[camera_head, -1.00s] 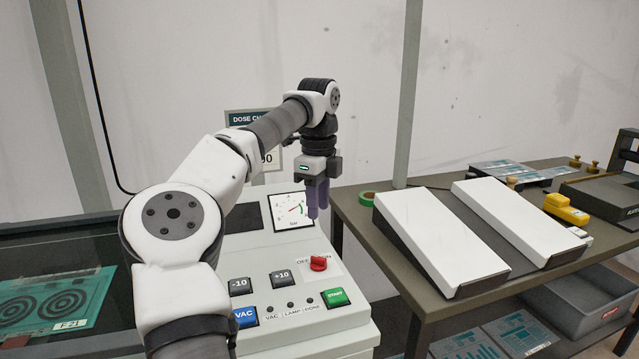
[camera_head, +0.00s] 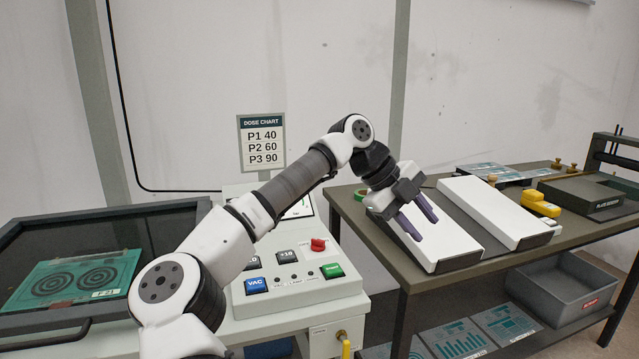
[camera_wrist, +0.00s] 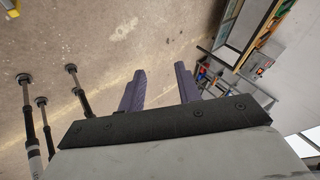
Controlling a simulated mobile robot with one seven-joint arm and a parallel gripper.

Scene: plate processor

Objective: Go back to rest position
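My gripper (camera_head: 424,226) is in the air in the head view, in front of the left white sloped panel on the right table. Its two purple fingers point down and to the right. They are apart with nothing between them, and the wrist view also shows the open fingers (camera_wrist: 160,92) over bare floor. My arm reaches across the control panel from the lower left and hides part of it, including most of the gauge.
The control panel (camera_head: 318,292) has a red knob (camera_head: 318,245), a green START button (camera_head: 332,271) and a blue VAC button (camera_head: 255,285). A dose chart (camera_head: 262,142) stands behind. The right table (camera_head: 400,262) holds two white sloped panels (camera_head: 500,215) and a yellow tool (camera_head: 540,204). A grey bin (camera_head: 562,288) is below.

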